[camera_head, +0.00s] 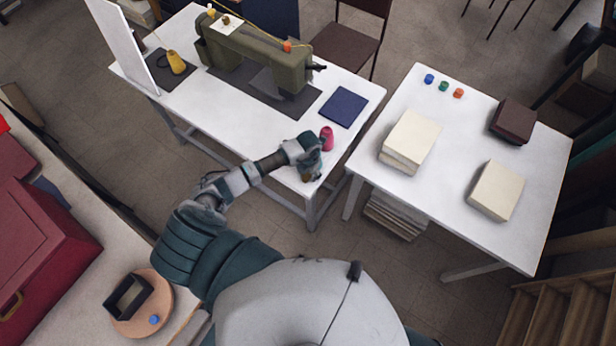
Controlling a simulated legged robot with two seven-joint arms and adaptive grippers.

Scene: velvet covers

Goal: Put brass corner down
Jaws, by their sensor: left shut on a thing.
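My left arm reaches from the bottom left to the front right corner of the white sewing table (245,117). My left gripper (311,171) is there, pointing down near the table's front edge. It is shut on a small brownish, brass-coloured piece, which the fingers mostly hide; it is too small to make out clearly. I cannot tell whether the piece touches the table top. My right gripper is not in view.
A pink spool (327,138) stands close behind my left gripper, with a dark blue book-like cover (344,107) beyond. A green sewing machine (255,58) stands farther back. The right table (440,190) holds cream blocks (411,137), a dark brown block (513,120) and small coloured spools.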

